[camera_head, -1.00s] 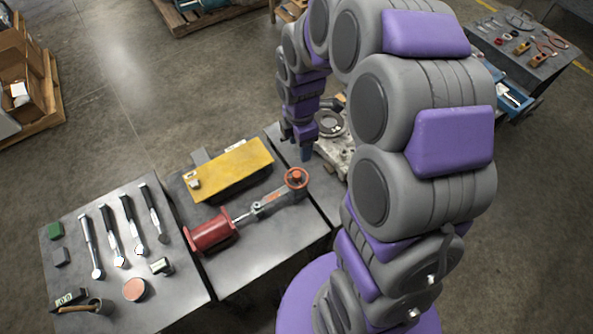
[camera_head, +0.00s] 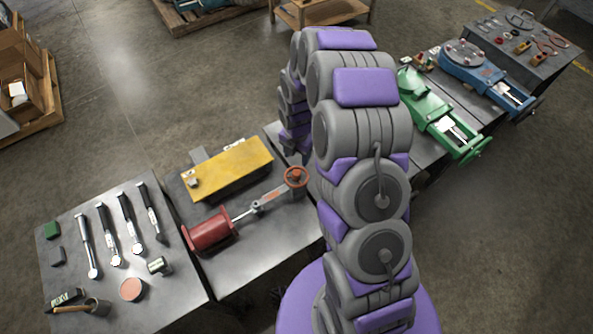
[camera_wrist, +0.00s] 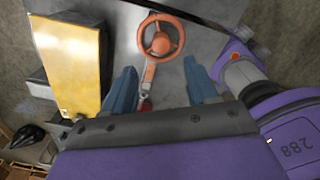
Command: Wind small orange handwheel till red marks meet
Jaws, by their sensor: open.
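The small orange handwheel (camera_head: 295,177) sits at the right end of a grey bracket joined by a rod to a red cylinder (camera_head: 211,231) on the middle bench. In the wrist view the handwheel (camera_wrist: 161,36) lies ahead of my gripper (camera_wrist: 161,80), a little beyond the fingertips and about centred between them. The two blue-grey fingers stand apart with nothing held. The fingers do not touch the wheel. The red marks cannot be made out in either view. In the head view my arm hides the gripper.
A yellow block (camera_head: 229,167) lies beside the red cylinder; it is also left of the fingers in the wrist view (camera_wrist: 72,62). Wrenches (camera_head: 107,233) lie on the left bench. Green (camera_head: 431,108) and blue (camera_head: 478,70) vise-like devices stand right of my arm.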

